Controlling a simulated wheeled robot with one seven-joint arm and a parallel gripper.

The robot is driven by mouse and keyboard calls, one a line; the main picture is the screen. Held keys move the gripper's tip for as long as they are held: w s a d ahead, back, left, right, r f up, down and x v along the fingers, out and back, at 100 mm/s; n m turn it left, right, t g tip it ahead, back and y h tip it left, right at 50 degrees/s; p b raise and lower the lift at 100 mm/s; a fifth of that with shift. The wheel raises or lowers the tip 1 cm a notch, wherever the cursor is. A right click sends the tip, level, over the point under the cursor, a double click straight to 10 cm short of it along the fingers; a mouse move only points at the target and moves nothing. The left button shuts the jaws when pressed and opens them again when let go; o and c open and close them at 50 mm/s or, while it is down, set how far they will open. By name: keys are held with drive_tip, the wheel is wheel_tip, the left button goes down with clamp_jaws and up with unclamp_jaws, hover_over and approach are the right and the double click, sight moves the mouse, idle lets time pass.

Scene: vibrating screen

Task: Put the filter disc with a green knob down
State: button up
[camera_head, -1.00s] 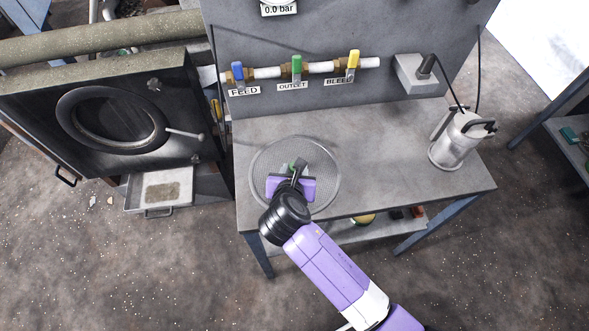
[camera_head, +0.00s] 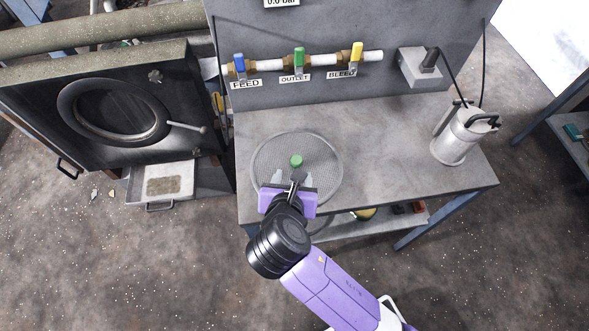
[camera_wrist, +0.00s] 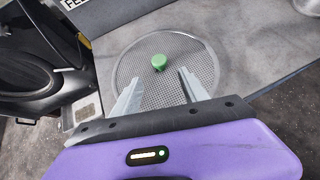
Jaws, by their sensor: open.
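The filter disc (camera_head: 322,163) is a round grey mesh plate with a rim. It lies flat on the left part of the grey bench top, and its green knob (camera_head: 296,160) stands up at its middle. My gripper (camera_head: 292,178) is open and empty, on the near side of the knob and apart from it. In the wrist view the two fingers (camera_wrist: 158,88) are spread wide, with the green knob (camera_wrist: 159,62) beyond their tips and the mesh disc (camera_wrist: 205,62) below them.
The bench top (camera_head: 390,140) is clear right of the disc. A metal canister (camera_head: 457,138) stands at its right end. Behind are blue, green and yellow valves (camera_head: 299,62) on a panel. A dark chamber with a round opening (camera_head: 112,110) and a drawer (camera_head: 163,183) are at left.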

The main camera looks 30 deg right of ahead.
drive_tip(key=shift+v, duration=1.15)
drive_tip(key=s+f+m+t+y, duration=0.1)
drive_tip(key=s+f+m+y, duration=0.15)
drive_tip(key=s+m, duration=0.4)
drive_tip(key=s+f+m+t+y, duration=0.1)
drive_tip(key=s+f+m+y, duration=0.15)
drive_tip(key=s+m, duration=0.4)
drive_tip(key=s+d+r+m+t, duration=0.2)
drive_tip(key=s+r+m, duration=0.4)
drive_tip(key=r+m, duration=0.1)
drive_tip(key=s+d+r+m+t, duration=0.2)
drive_tip(key=s+d+r+m, duration=0.1)
drive_tip(key=s+r+m, duration=0.4)
drive_tip(key=shift+d+r+m+y, duration=0.25)
drive_tip(key=shift+r+m+y, duration=0.05)
drive_tip(key=shift+m, duration=0.9)
